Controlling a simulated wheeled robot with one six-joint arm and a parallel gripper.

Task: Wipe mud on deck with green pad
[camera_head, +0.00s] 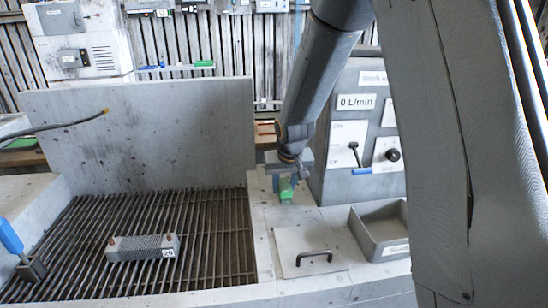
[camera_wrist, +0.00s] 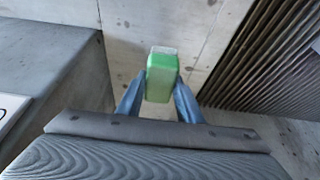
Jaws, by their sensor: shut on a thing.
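The green pad (camera_head: 287,190) is a small block with a pale grey face, also seen in the wrist view (camera_wrist: 160,80). My gripper (camera_head: 286,181) is shut on it, with one blue finger on each side in the wrist view (camera_wrist: 160,92). The pad is over the light grey deck (camera_head: 262,225), right of the grating. I cannot tell whether it touches the deck. Small dark specks show on the deck in the wrist view, but I cannot tell which marks are mud. My arm and the pad hide part of the deck.
Left is a slatted grating (camera_head: 215,240) with a grey block (camera_head: 143,248) marked 26, before an upright panel (camera_head: 140,130). A cabinet (camera_head: 345,190) reading 0 L/min stands close right of my gripper. In front are a handled plate (camera_head: 305,240) and an open bin (camera_head: 375,240).

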